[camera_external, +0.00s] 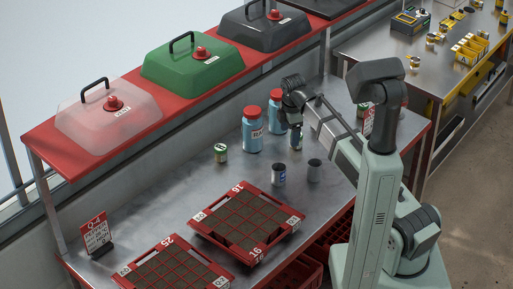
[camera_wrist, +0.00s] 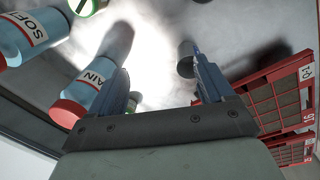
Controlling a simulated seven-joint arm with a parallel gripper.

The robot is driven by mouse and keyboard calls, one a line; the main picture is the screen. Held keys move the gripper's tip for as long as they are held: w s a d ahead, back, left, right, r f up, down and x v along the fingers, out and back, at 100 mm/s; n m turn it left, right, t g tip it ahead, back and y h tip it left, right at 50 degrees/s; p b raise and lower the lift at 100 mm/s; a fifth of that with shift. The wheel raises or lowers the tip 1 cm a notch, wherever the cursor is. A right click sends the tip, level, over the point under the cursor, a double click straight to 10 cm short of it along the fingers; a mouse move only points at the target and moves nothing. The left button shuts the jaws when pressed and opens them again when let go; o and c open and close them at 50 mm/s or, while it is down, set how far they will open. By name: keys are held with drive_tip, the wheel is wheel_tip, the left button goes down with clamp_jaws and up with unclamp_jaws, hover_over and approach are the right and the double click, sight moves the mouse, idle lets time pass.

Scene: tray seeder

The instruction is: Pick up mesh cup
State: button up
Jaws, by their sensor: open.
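My gripper (camera_wrist: 158,68) is open in the wrist view, its two fingers apart with bare shiny bench between them. A plain grey cup (camera_wrist: 185,60) shows just beside the right finger, partly hidden by it. In the external view, a dark grey cup (camera_external: 314,171) stands upright on the steel bench, right of a metal cup with a blue label (camera_external: 279,175). I cannot tell for sure which cup is mesh. My arm reaches over the bench above the cups, near the bottles; the fingertips are not clear there.
Blue bottles with red caps (camera_external: 252,130) stand behind the cups, and a green-labelled can (camera_external: 220,153) to their left. Red seed trays (camera_external: 246,224) lie at the front. A red shelf (camera_external: 185,112) with covers runs along the back.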

drive_tip(key=g, duration=0.1)
hover_over(279, 173)
drive_tip(key=w, duration=0.2)
drive_tip(key=shift+n, duration=0.4)
wheel_tip(279, 173, down, 8)
drive_tip(key=shift+f, duration=0.1)
drive_tip(key=shift+w+d+f, duration=0.1)
drive_tip(key=shift+w+f, duration=0.05)
drive_tip(key=shift+f, duration=1.4)
drive_tip(key=shift+w+f, duration=0.15)
drive_tip(key=shift+f, duration=1.4)
drive_tip(key=shift+c, duration=0.2)
drive_tip(key=c, duration=1.1)
drive_tip(key=shift+r, duration=0.1)
wheel_tip(279, 173, up, 10)
